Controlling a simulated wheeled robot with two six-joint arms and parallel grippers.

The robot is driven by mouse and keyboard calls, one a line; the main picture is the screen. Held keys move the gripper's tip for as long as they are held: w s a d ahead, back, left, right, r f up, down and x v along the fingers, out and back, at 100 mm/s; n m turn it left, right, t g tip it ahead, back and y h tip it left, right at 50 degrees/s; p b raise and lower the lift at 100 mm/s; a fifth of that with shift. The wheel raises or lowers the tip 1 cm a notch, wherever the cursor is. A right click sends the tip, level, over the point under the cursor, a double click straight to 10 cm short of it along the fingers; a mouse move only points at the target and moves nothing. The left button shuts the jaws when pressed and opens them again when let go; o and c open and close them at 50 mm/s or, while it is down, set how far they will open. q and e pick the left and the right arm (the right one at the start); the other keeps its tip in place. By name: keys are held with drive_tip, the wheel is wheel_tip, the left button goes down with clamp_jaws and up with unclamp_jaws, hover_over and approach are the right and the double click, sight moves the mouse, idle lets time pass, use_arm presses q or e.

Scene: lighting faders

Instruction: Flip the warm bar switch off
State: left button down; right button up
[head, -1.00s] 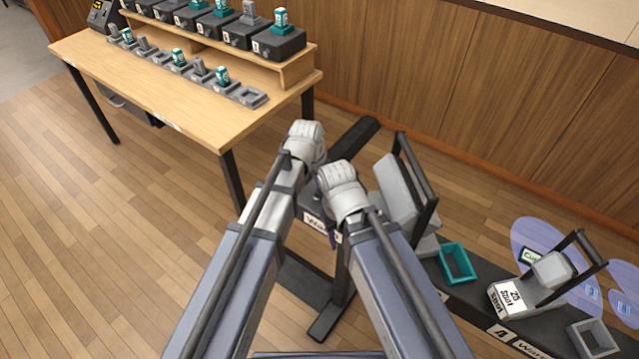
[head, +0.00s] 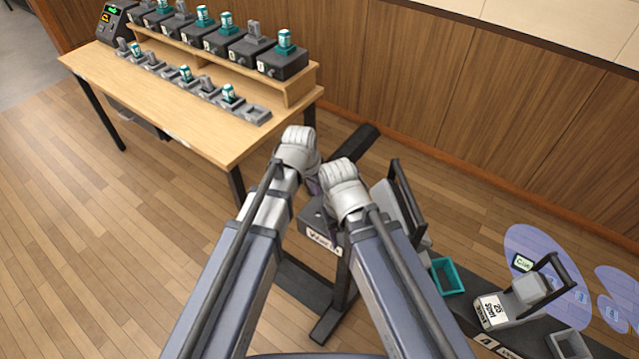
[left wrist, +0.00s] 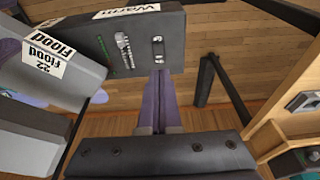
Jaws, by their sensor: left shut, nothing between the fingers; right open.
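The warm bar is a dark bar whose end box (left wrist: 85,45) carries a Warm label (left wrist: 130,11), upside down in the left wrist view. The label also shows in the head view (head: 324,243). A small metal switch (left wrist: 158,47) sits on the box face, beside a spring-like metal part (left wrist: 124,50). Which way the switch is thrown is too small to tell. My left gripper (left wrist: 159,76) is shut and empty, its purple fingertips just short of the switch; I cannot tell if they touch. My right gripper (head: 345,190) is open beside it, its fingers mostly hidden.
A Flood lamp (left wrist: 50,65) hangs close on the left in the left wrist view. A teal frame (head: 447,276) and another lamp (head: 520,295) are further right along the bar. A wooden table (head: 190,115) with faders stands at the back left.

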use_arm(q)
drive_tip(key=v, duration=0.1)
drive_tip(key=p+v, duration=0.2)
drive_tip(key=v, duration=0.1)
drive_tip(key=shift+s+a+f, duration=0.15)
drive_tip(key=shift+s+a, duration=0.1)
drive_tip(key=shift+s, duration=0.1)
use_arm(e)
wheel_tip(320, 180, up, 4)
drive_tip(key=shift+f, duration=0.2)
use_arm(q)
drive_tip(key=s+a+n+g+y, duration=0.2)
drive_tip(key=s+a+n+y, duration=0.1)
drive_tip(key=s, duration=1)
drive_tip(key=shift+s+a+f+g, duration=0.15)
drive_tip(key=shift+a+f+g, duration=0.15)
drive_tip(key=shift+a, duration=0.15)
use_arm(e)
drive_tip(key=shift+f, duration=0.1)
